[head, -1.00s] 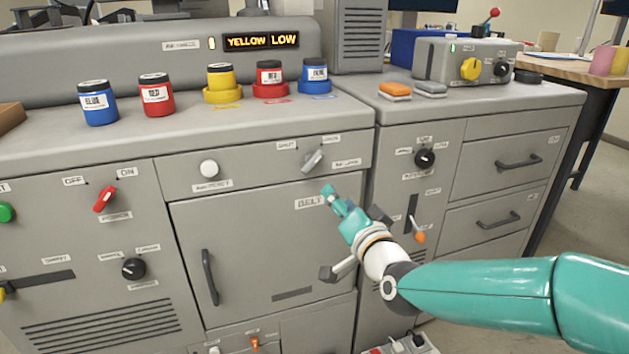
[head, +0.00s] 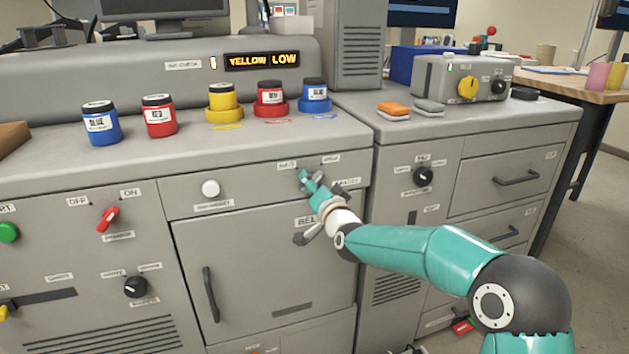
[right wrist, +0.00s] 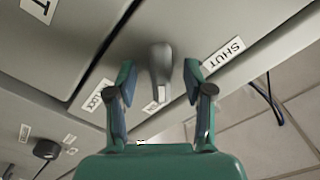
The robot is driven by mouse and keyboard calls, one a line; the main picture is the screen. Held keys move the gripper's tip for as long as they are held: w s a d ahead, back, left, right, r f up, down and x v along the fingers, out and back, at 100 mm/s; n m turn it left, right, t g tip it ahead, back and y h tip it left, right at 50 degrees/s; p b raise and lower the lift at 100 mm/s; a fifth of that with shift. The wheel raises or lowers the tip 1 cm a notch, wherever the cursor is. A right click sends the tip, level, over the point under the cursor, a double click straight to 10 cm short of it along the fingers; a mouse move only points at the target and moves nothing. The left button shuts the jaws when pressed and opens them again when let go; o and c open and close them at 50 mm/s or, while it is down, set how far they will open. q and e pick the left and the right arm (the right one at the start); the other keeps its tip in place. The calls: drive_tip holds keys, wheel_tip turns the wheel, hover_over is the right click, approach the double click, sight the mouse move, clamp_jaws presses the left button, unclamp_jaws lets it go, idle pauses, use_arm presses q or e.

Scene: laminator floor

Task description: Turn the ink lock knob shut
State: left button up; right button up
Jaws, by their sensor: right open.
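The ink lock knob (right wrist: 161,66) is a grey lever-shaped handle on the cabinet's upper front panel. In the right wrist view it sits between the two fingers of my right gripper (right wrist: 160,80), with a visible gap on each side. A label reading SHUT (right wrist: 223,55) lies to its right, and another label (right wrist: 97,95) lies to its left. In the head view my right gripper (head: 309,179) is at the panel and covers most or all of the knob. The right gripper is open. My left gripper is not in view.
A white round button (head: 210,188) is to the left on the same panel. Below is a door with a dark handle (head: 210,294). Ink jars, including a yellow one (head: 223,98), stand on the top. A black knob (head: 424,175) is on the right cabinet.

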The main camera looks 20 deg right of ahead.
drive_tip(key=shift+w, duration=0.45)
